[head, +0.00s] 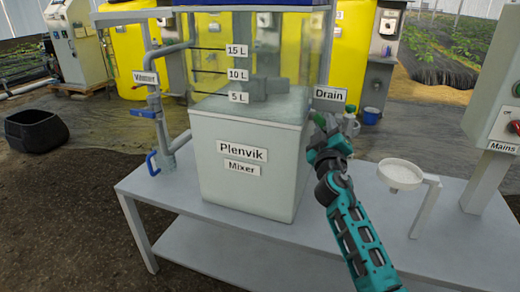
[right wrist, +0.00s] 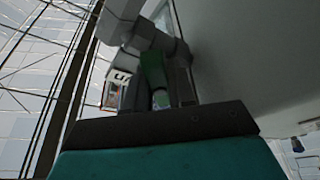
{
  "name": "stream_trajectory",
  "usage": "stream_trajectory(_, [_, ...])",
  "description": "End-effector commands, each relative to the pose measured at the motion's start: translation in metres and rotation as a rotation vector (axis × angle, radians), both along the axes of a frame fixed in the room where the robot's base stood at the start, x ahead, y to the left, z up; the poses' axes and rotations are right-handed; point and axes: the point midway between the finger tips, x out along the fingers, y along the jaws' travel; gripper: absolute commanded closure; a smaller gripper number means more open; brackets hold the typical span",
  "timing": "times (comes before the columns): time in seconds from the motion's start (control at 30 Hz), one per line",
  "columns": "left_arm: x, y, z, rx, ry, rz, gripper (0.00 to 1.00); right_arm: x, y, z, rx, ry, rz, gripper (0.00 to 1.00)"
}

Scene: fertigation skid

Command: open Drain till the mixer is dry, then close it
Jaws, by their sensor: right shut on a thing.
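The Plenvik Mixer (head: 245,190) stands on the bench, with a pale lower body and a clear upper part marked 15 L, 10 L and 5 L. A pale, liquid-like surface (head: 285,105) shows near the 5 L mark; its exact level is unclear. The Drain label (head: 330,94) is at the mixer's right side. My right gripper (head: 330,128) is just below this label, shut on the green drain handle (right wrist: 153,72), which shows between the jaws in the right wrist view. The gripper hides much of the valve, so its setting cannot be told. My left gripper is out of view.
A blue-handled Water valve pipe (head: 155,115) stands left of the mixer. A round white dish (head: 400,174) on a bracket is right of my arm. The Mains box (head: 500,120) stands at far right. A black tub (head: 35,130) sits on the floor at left.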

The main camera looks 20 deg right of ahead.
Motion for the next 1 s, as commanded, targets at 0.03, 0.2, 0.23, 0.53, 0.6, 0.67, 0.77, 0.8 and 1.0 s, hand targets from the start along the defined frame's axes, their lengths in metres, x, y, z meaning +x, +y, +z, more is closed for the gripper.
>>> stream_trajectory(0.03, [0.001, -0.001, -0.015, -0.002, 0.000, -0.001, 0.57, 0.000, 0.000, -0.008, 0.032, -0.024, 0.000, 1.00])
stream_trajectory(0.2, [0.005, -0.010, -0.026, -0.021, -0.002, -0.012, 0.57, 0.000, 0.001, -0.008, 0.129, -0.096, 0.001, 1.00])
stream_trajectory(0.23, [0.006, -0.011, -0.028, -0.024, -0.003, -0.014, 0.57, 0.000, 0.000, -0.008, 0.145, -0.108, 0.000, 1.00])
stream_trajectory(0.53, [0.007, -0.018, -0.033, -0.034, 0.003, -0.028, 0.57, 0.000, 0.001, -0.001, 0.334, -0.238, -0.001, 1.00])
stream_trajectory(0.6, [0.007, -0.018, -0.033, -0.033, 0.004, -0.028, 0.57, 0.000, 0.000, 0.000, 0.369, -0.268, -0.003, 1.00])
stream_trajectory(0.67, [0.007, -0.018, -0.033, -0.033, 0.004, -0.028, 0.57, 0.000, 0.000, 0.000, 0.401, -0.293, -0.002, 1.00])
stream_trajectory(0.77, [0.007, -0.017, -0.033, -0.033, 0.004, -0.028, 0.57, 0.000, 0.000, -0.001, 0.451, -0.329, -0.002, 1.00])
stream_trajectory(0.8, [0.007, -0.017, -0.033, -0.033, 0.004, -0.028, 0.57, 0.000, 0.000, -0.001, 0.472, -0.345, -0.002, 1.00])
stream_trajectory(1.0, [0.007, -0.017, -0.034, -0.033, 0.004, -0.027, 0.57, 0.000, 0.000, 0.000, 0.595, -0.440, -0.001, 1.00])
